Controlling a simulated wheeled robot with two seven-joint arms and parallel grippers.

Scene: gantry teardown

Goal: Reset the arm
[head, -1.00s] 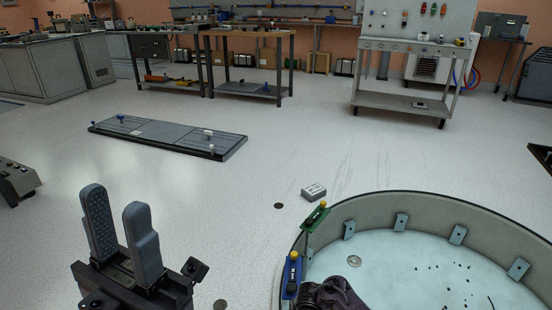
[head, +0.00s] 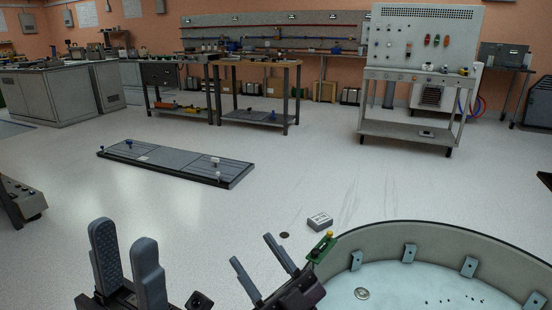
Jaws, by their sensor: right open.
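My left gripper (head: 127,238) stands upright at the lower left of the head view. Its two grey fingers are apart with nothing between them. My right gripper (head: 253,250) is at the bottom centre, just left of the round tank's rim. Its two thin fingers point up and left, spread and empty. A green fitting with a yellow knob (head: 321,246) sits at the tank's rim, right beside my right gripper. The round tank (head: 430,236) fills the lower right, with a pale floor and several brackets inside its wall.
A small grey box (head: 319,221) lies on the floor behind the tank, near a dark floor disc (head: 284,235). A low dark platform (head: 175,163) lies at mid left. Workbenches (head: 258,65) and a wheeled panel cart (head: 410,130) stand farther back. Open floor lies between.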

